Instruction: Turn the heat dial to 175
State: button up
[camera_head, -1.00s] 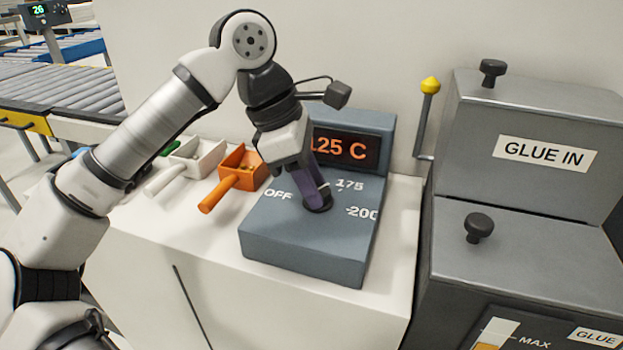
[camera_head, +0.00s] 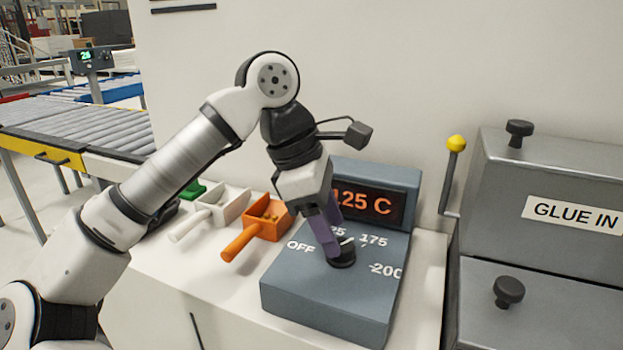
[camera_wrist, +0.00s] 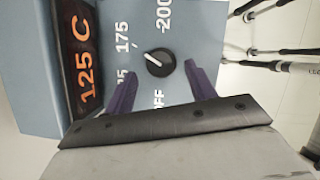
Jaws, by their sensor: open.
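The heat dial (camera_head: 342,256) is a round black knob with a white mark, on top of a blue-grey control box (camera_head: 322,302). Labels OFF, 175 and 200 show around it; the 125 label is partly covered. The orange display (camera_head: 368,203) reads 125 C. In the wrist view the dial (camera_wrist: 159,62) shows its white mark slanting up and left, toward the side with 125 and 175. My gripper (camera_wrist: 161,78) is open, with purple fingers on either side of the dial. In the head view my gripper (camera_head: 332,243) is at the dial; contact cannot be told.
An orange scoop bin (camera_head: 268,218) and a white one (camera_head: 228,205) stand left of the box. A yellow-tipped lever (camera_head: 455,145) and the grey GLUE IN machine (camera_head: 545,185) are at right. A roller conveyor (camera_head: 80,125) lies behind left.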

jog(key=v, duration=1.1)
jog(key=shift+r, duration=0.2)
